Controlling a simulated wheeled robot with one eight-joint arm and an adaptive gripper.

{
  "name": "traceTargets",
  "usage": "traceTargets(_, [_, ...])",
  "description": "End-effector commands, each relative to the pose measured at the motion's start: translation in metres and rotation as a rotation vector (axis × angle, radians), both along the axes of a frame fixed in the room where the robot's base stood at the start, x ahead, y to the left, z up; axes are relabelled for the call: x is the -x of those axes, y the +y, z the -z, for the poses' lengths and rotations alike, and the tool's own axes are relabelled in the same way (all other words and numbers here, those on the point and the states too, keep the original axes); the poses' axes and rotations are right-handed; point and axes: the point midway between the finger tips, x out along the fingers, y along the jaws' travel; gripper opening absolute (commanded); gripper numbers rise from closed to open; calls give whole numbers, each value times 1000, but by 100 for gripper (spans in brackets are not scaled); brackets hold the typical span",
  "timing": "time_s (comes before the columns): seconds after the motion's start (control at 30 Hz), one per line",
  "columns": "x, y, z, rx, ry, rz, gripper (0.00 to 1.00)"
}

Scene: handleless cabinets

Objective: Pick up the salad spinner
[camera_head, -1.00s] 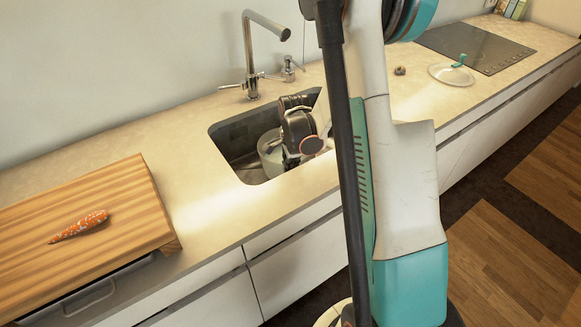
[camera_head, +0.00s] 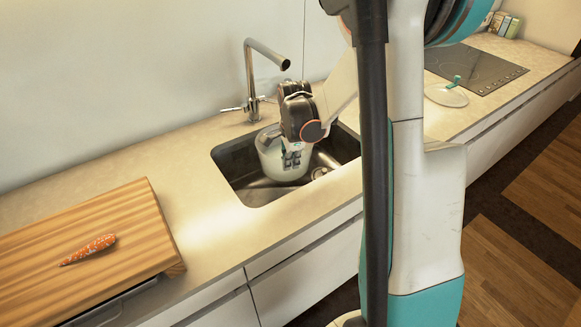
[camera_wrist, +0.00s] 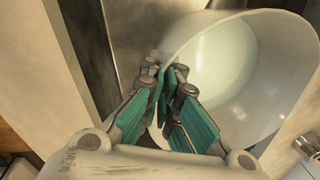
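The salad spinner appears as a whitish, translucent bowl (camera_head: 268,158) in the sink, with no lid on it. It looks tilted, and its open mouth fills the upper right of the wrist view (camera_wrist: 245,75). My gripper (camera_head: 291,158) is at the bowl's near right side. In the wrist view my gripper's teal fingers (camera_wrist: 166,88) are closed together on the bowl's wall near its rim. Whether the bowl's bottom touches the sink floor is hard to tell.
The sink (camera_head: 245,190) has raised walls around the bowl, with a tap (camera_head: 250,80) behind it. A clear lid with a teal handle (camera_head: 447,95) lies on the counter near the hob (camera_head: 475,68). A cutting board (camera_head: 130,245) with a carrot (camera_head: 88,250) is at left.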

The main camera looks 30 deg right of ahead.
Motion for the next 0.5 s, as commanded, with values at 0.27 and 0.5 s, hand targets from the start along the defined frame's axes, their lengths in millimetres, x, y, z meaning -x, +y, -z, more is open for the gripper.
traceTargets(0.27, [0, 0, -33, 0, -1, 0, 0])
traceTargets(0.5, [0, 0, -52, 0, -1, 0, 0])
